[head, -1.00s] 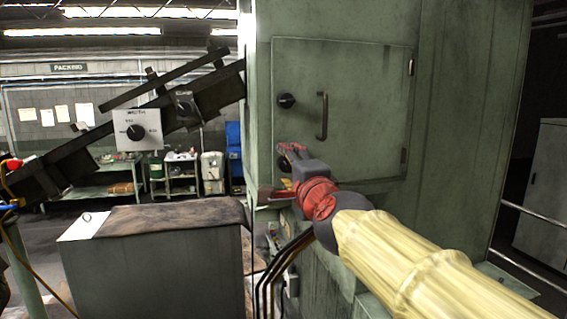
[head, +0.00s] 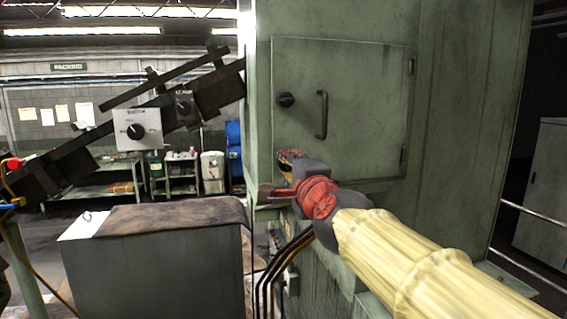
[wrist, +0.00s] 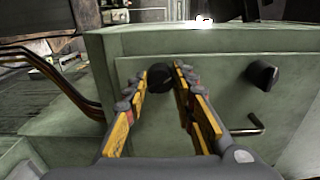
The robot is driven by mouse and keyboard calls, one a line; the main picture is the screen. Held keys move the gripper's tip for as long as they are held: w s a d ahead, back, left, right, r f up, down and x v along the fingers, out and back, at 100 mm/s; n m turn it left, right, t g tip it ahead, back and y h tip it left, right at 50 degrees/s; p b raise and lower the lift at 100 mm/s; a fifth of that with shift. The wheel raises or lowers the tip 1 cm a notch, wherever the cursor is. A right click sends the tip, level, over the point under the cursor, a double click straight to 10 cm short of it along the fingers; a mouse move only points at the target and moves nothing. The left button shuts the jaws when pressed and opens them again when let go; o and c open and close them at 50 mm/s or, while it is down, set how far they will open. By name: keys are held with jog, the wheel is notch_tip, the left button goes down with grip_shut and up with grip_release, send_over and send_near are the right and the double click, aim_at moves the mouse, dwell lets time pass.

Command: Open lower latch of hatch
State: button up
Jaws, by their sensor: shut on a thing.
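The green hatch (head: 365,125) is shut on the front of the machine in the head view. Its black upper latch knob (head: 286,100) and dark bar handle (head: 322,115) are in plain view. My gripper (head: 285,165) is at the hatch's lower left corner and hides the lower latch there. In the wrist view, the round black lower latch (wrist: 160,76) sits between the fingertips of my gripper (wrist: 161,80), which is shut on it. The upper latch (wrist: 262,75) and handle (wrist: 244,130) show to the right in that view, apart from the fingers.
A grey cabinet with a brown cover (head: 170,215) stands left of the machine. Black cables (head: 275,270) run down below my gripper. A dark sloping conveyor (head: 75,155) with a grey switch box (head: 137,130) is at the left.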

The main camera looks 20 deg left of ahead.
grip_shut()
jog(key=m, duration=0.2)
jog(key=shift+f+m+b, duration=0.1)
jog(key=shift+m+b, duration=0.25)
jog(key=shift+m, duration=0.05)
jog(key=m, duration=0.5)
jog(key=shift+b, duration=0.3)
jog(key=o, duration=1.3)
grip_release()
jog(key=v, duration=0.8)
jog(key=shift+p, duration=0.4)
